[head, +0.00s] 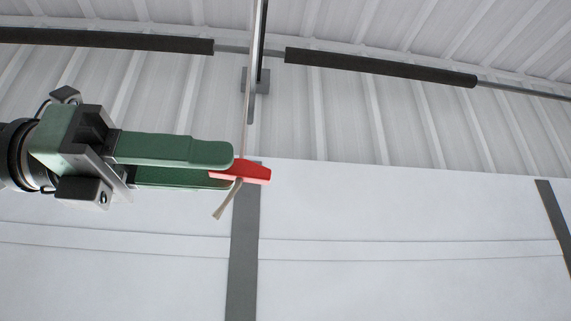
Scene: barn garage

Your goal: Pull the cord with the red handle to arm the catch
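The red handle (254,172) is a short bar near the middle of the head view. A thin cord (243,140) runs up from it towards the overhead rail, and a pale loose cord end (226,202) hangs below it, slanting down to the left. My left gripper (230,167) reaches in from the left. Its two green fingers lie close together, with the left part of the handle between their tips, and it looks shut on the handle. The right end of the handle sticks out past the fingertips. My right gripper is not in view.
A metal rail (257,45) runs up from a bracket on the wall above the handle. A dark-sleeved bar (380,68) crosses the top. Behind is a large white panelled door (400,220) with a grey vertical strip (244,260). The space right of the handle is clear.

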